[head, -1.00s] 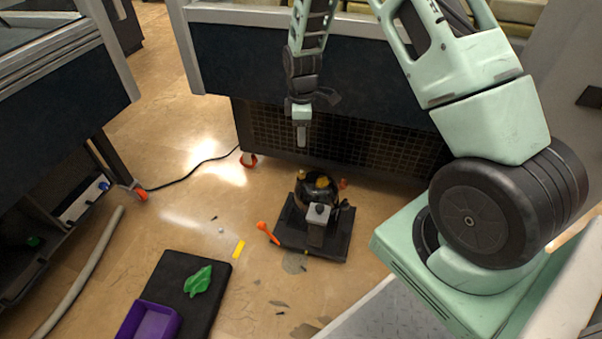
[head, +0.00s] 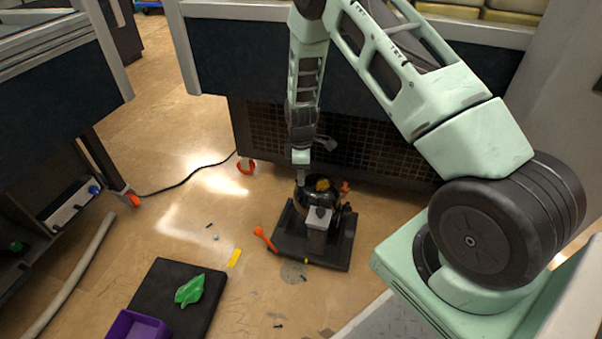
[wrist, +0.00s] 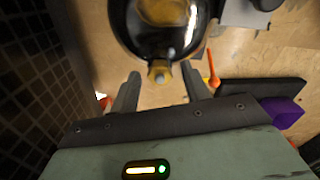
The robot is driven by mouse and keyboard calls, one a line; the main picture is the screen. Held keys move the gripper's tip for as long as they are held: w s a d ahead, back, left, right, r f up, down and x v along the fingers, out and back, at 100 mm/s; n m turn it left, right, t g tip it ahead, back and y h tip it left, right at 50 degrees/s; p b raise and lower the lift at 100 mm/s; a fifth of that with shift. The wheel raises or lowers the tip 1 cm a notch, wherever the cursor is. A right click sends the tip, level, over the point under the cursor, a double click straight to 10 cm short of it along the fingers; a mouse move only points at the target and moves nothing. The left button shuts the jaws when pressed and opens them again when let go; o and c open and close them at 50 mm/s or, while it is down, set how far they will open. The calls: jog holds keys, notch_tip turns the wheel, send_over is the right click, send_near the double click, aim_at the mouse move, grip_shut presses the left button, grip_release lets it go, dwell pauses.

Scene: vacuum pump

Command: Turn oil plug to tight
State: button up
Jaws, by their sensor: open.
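The vacuum pump (head: 335,218) stands upright on a black tray on the floor. In the wrist view its glossy dark rounded body (wrist: 125,25) fills the top middle. A small brass-coloured plug (wrist: 160,76) with a pale centre sticks out of that body toward my gripper; I take it for the oil plug. My gripper (wrist: 160,71) is open, with one finger on each side of the plug and visible gaps to both. In the head view my gripper (head: 301,181) points down beside the pump's back left side. The plug cannot be made out there.
An orange tool (head: 264,238) lies at the tray's left edge. A dark bench panel with a grille (head: 272,125) stands close behind the pump. A black mat (head: 160,282) with a green cloth-like item (head: 190,289) and a purple bin (head: 138,327) are front left.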

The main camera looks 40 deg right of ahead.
jog(key=c, duration=1)
